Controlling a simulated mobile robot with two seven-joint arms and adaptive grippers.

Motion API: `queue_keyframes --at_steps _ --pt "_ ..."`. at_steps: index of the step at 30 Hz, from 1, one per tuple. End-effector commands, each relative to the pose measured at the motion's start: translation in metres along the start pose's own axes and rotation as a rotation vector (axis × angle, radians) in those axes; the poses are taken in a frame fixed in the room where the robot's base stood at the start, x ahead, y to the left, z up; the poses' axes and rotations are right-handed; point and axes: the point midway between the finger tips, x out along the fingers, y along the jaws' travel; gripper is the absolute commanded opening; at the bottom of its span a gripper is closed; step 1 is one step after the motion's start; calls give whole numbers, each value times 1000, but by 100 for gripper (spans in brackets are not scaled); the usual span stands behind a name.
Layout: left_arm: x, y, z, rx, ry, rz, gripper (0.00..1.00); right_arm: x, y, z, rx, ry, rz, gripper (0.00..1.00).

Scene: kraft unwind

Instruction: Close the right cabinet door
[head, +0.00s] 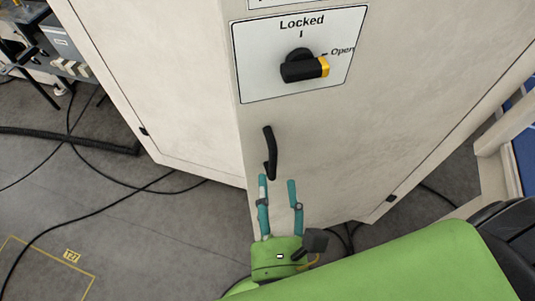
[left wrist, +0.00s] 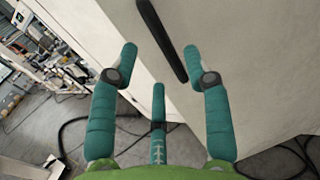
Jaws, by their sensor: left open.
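The cabinet door (head: 400,100) is a pale beige panel right of a vertical edge in the head view. It carries a black bar handle (head: 270,152), and a black rotary switch (head: 303,66) with a yellow tip turned toward "Open". I cannot tell how far the door stands open. My left gripper (head: 277,184) is open, its teal fingers pointing up just below the handle. In the left wrist view the handle (left wrist: 163,40) lies ahead, between the two upper fingertips, and nothing is held. Contact with the door is unclear. My right gripper is not in view.
Another pale cabinet panel (head: 165,85) stands left of the door edge. Black cables (head: 75,212) run over the grey floor (head: 130,235). Equipment (head: 55,45) stands at the far left. A pale frame with a blue panel (head: 524,150) is at the right.

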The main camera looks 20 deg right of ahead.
Motion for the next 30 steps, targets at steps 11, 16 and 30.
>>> queue_keyframes --at_steps 11,16,30 --pt "54 0 5 4 -5 1 49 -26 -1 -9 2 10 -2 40" --pt "66 0 2 3 -3 1 49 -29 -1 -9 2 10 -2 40" --pt "67 0 1 2 -2 0 0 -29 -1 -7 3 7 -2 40"
